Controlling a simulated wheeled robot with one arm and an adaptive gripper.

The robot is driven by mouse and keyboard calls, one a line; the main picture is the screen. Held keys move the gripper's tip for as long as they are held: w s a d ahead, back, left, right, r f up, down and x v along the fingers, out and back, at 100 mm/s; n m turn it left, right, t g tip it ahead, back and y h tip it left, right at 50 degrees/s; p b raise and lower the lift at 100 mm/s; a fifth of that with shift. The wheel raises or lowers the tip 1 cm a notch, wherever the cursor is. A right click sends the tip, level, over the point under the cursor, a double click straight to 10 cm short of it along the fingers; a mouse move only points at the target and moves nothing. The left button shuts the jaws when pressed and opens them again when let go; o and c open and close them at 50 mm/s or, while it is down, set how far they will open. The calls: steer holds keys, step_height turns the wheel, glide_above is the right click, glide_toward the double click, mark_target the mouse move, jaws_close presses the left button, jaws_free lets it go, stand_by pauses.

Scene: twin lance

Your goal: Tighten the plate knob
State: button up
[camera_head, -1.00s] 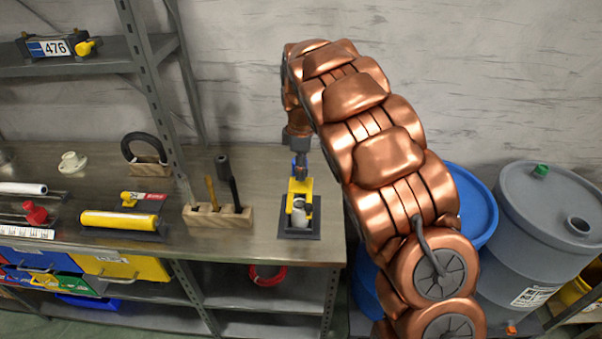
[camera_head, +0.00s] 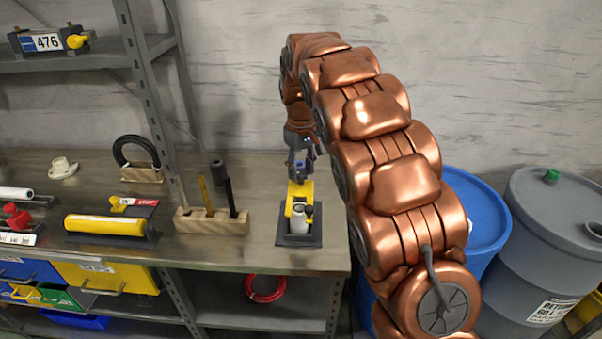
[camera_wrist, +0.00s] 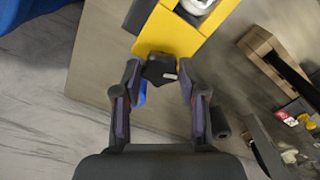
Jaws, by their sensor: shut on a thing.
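A yellow bracket (camera_head: 296,194) stands on a dark base plate (camera_head: 291,240) near the right end of the bench, with a white cylinder (camera_head: 299,216) inside it. In the wrist view, a black lobed knob (camera_wrist: 160,67) with a small white mark sits at the end of the yellow bracket (camera_wrist: 168,34). My gripper (camera_wrist: 159,75) is shut on this knob, one finger on each side. In the head view my gripper (camera_head: 299,172) is at the bracket's top from above, and the knob cannot be made out there. A blue piece (camera_wrist: 142,95) shows beside the left finger.
A wooden block (camera_head: 211,223) with upright tools stands left of the bracket. A yellow roller (camera_head: 105,225) lies farther left. A plate marked 476 (camera_head: 46,42) with a yellow knob (camera_head: 76,41) is on the upper shelf. Blue and grey barrels (camera_head: 560,225) stand right of the bench.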

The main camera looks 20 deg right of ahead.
steer(key=m+b, duration=0.1)
steer(key=m, duration=0.4)
steer(key=shift+m, duration=0.3)
steer(key=m+b, duration=0.1)
steer(key=m, duration=0.9)
steer(key=shift+r+m, duration=0.1)
steer(key=shift+m, duration=0.3)
steer(key=m, duration=0.5)
steer(key=shift+m, duration=0.3)
steer(key=o, duration=1.1)
steer(key=shift+o, duration=0.2)
